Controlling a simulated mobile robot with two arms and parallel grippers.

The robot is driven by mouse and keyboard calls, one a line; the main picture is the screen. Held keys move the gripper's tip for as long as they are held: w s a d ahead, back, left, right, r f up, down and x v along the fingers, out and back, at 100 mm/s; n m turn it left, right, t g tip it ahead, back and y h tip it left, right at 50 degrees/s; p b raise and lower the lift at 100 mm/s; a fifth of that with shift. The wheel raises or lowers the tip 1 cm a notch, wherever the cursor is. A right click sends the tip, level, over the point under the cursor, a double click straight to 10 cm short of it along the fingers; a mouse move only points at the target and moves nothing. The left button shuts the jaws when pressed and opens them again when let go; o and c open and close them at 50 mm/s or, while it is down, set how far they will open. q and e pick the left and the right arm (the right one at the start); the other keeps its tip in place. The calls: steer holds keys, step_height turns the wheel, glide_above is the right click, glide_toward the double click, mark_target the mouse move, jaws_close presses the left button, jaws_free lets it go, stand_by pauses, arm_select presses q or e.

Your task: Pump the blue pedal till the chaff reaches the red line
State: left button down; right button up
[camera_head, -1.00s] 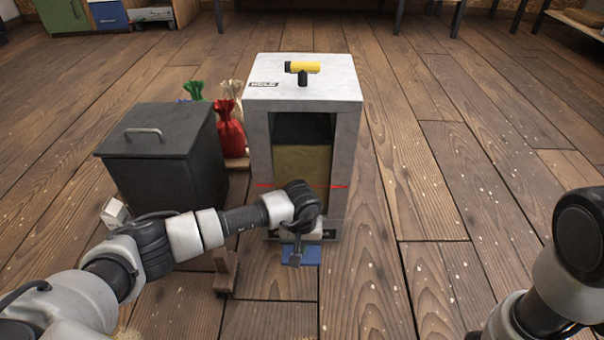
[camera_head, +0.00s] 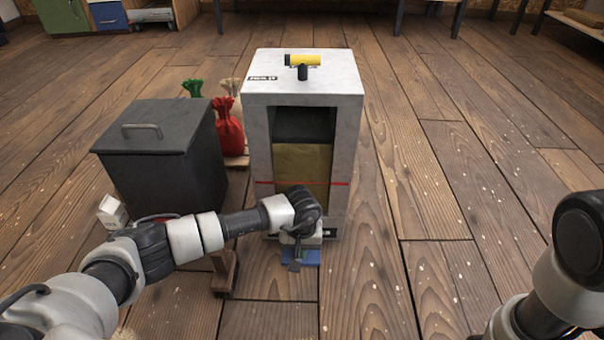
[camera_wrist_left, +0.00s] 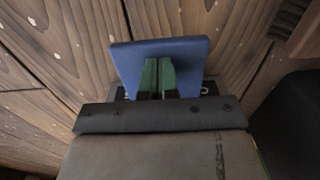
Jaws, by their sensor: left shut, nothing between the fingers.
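The blue pedal (camera_head: 313,257) sticks out low at the front of a pale box (camera_head: 258,150). My left gripper (camera_head: 295,263) is shut and empty, with its tips at the pedal. In the left wrist view, the green fingertips (camera_wrist_left: 158,76) lie together over the blue pedal (camera_wrist_left: 190,55); firm contact is unclear. Tan chaff (camera_head: 303,163) shows in the box's window, under a dark upper part. Its upper edge appears above the red line (camera_head: 337,184) from this angle. My left wrist hides the window's lower part. My right gripper is out of view.
A dark lidded bin (camera_head: 155,170) stands left of the box, with red (camera_head: 229,128) and green-tied sacks behind it. A yellow-handled fitting (camera_head: 303,61) tops the box. A small wooden post (camera_head: 224,272) stands left of the pedal. The floor right of the box is clear.

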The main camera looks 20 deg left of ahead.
arm_select(q)
steer(key=shift+f, duration=0.35)
steer(key=shift+f+b, duration=0.8)
steer(key=shift+f, duration=0.2)
steer(key=shift+s+f, duration=0.1)
steer(key=shift+f, duration=0.1)
step_height(320, 180, up, 9)
steer(key=p, duration=0.6)
steer(key=shift+r+p, duration=0.2)
steer(key=shift+p, duration=0.2)
